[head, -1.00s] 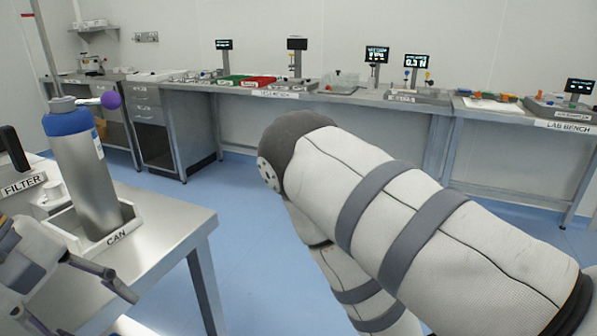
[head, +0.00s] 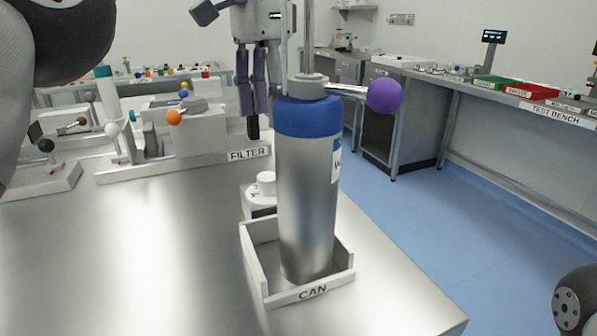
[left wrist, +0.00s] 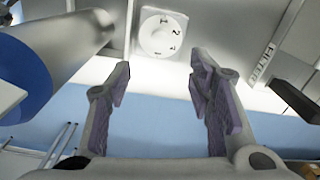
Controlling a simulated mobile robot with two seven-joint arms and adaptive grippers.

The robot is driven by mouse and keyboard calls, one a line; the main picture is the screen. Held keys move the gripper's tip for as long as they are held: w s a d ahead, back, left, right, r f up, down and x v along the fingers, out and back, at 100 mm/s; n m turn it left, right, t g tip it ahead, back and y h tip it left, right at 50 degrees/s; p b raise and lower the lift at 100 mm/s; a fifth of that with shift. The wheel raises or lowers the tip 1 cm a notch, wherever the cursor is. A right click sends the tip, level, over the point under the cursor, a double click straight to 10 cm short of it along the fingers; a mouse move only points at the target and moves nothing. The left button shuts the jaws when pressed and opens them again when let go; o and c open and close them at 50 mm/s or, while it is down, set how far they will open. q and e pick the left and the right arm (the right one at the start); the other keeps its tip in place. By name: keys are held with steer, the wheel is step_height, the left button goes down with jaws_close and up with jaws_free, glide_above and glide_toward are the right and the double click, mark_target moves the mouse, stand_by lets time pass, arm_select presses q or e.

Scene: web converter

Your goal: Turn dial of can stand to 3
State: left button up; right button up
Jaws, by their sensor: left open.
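The can stand (head: 312,291), a white tray labelled CAN, sits near the table's front corner. A steel can (head: 306,205) with a blue top band stands upright in it. Behind the can, the stand's white dial (head: 266,184) sits on a small box, partly hidden by the can. The dial (left wrist: 162,36) also shows in the left wrist view, with numbers around it; its setting is unclear. My left gripper (head: 254,112) is open and empty, fingers down, above and behind the dial and left of the can's top. My right gripper is out of view.
A purple ball (head: 384,96) on a lever sticks out right from the can's top. The filter stand (head: 215,158) with knobs and levers is behind left. The table's left front is clear. A test bench (head: 520,104) runs along the wall.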

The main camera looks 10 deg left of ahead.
mark_target(267, 176)
arm_select(q)
step_height(267, 176, down, 12)
steer(key=shift+r+p, duration=0.25)
steer(key=shift+p, duration=0.4)
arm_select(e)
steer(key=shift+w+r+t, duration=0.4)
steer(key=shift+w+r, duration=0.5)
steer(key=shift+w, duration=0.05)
arm_select(q)
steer(key=shift+c, duration=0.6)
jaws_close()
